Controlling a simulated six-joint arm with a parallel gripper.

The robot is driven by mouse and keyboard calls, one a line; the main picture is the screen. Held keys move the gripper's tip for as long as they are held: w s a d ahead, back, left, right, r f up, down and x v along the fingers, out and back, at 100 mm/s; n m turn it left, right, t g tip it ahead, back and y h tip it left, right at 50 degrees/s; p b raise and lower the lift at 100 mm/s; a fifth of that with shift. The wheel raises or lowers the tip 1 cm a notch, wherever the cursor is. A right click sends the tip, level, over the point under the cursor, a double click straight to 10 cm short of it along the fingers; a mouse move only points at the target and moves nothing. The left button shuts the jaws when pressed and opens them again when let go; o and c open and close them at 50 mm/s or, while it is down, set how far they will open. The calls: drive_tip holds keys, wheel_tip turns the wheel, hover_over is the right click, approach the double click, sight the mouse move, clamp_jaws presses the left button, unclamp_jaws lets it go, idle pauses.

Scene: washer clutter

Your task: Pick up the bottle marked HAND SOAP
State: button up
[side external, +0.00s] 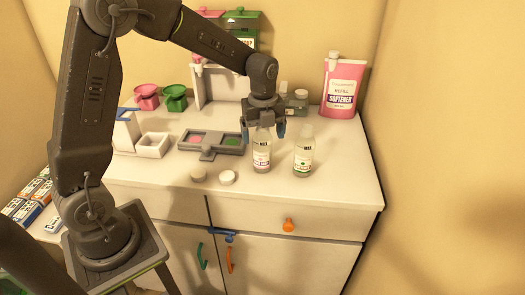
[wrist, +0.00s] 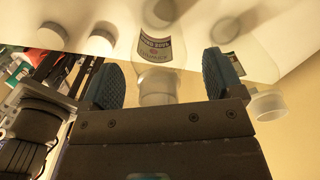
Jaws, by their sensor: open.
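A clear bottle with a pink-and-white label (side external: 262,158) stands upright on the white counter. Its label looks like HAND SOAP in the wrist view (wrist: 157,48), though the print is small. My gripper (side external: 265,132) is open above it, pointing down. In the wrist view the two blue fingertips (wrist: 164,78) lie on either side of the bottle's pale top, with gaps showing. The top is partly hidden by the gripper in the side view.
A similar bottle with a green label (side external: 303,160) stands close to the right, also in the wrist view (wrist: 228,38). Two round lids (side external: 228,177) lie in front. A grey tray (side external: 198,151) is to the left. A pink softener pouch (side external: 343,88) stands behind right.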

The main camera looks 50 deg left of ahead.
drive_tip(key=c, duration=1.3)
drive_tip(key=shift+r, duration=0.1)
